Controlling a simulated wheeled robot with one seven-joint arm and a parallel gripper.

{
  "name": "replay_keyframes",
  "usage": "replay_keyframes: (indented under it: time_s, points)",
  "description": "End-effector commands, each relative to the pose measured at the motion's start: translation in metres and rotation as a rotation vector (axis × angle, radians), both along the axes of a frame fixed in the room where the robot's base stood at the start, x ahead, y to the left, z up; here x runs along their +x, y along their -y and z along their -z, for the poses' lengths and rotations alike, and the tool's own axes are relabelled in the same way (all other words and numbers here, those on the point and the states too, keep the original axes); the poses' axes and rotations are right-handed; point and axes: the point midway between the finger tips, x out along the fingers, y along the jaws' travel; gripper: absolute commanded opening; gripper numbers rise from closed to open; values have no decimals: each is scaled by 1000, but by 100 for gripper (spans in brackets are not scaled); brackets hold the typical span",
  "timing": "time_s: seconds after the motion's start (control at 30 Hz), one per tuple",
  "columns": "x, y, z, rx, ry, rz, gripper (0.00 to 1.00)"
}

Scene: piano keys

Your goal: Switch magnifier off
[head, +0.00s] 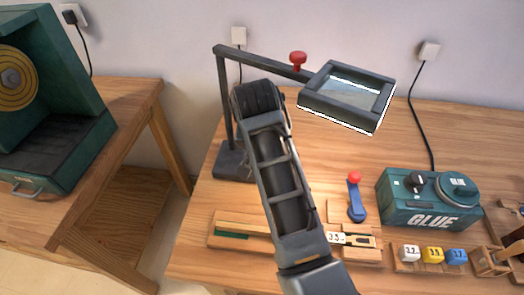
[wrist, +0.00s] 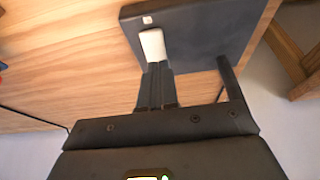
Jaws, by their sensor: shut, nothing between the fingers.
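The magnifier is a dark grey desk lamp with a rectangular lens frame (head: 347,97) at the upper right in the head view. White light shows along the frame's lower edges. A red knob (head: 298,58) sits on its arm. Its dark base (head: 232,163) stands on the table, partly hidden by my arm. The wrist view shows the base (wrist: 195,40) with a white switch (wrist: 152,45) and a small pale mark (wrist: 147,19) beyond it. My gripper (wrist: 155,70) is shut and empty, its fingertips at the near end of the switch, apparently touching it. In the head view my arm hides the gripper.
A teal GLUE box (head: 428,200), a blue lever with a red ball (head: 355,197) and several numbered cubes (head: 432,254) are on the right of the table. A green case (head: 55,140) stands on another table at left. The lamp's post (wrist: 228,78) rises close to my gripper.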

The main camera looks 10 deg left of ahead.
Motion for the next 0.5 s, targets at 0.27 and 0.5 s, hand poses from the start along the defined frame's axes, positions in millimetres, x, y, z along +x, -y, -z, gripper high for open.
replay_keyframes:
  time_s: [0.27, 0.5]
  points:
    - [3, 0, 15, 0, 1, 0, 0]
    - [3, 0, 15, 1, 1, 0, 0]
